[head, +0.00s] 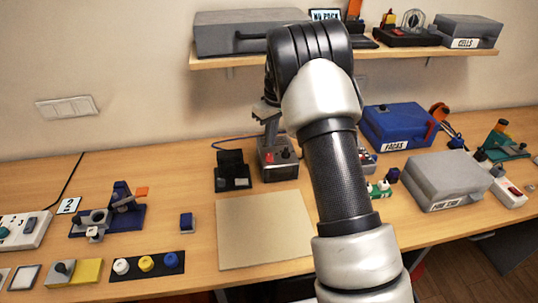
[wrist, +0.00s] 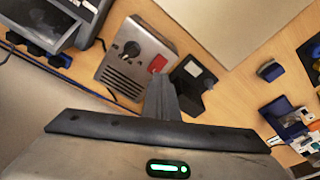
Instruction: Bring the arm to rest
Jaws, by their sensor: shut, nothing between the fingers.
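My arm rises from the bottom of the head view, bends at the top, and hides part of the bench behind it. My gripper (wrist: 160,84) shows in the wrist view with its grey fingers together and nothing between them. In the head view it (head: 267,113) is partly hidden behind my arm, in front of the wall. It appears above a grey box with a red switch and a black knob (head: 278,160). The same grey box (wrist: 135,58) lies beside the fingers in the wrist view; contact cannot be told.
A black stand (head: 232,172) is left of the grey box. A beige mat (head: 262,230) lies bare in front. A blue case (head: 400,125) and a grey case (head: 447,180) stand to the right. A wall shelf (head: 400,60) carries cases close behind my arm.

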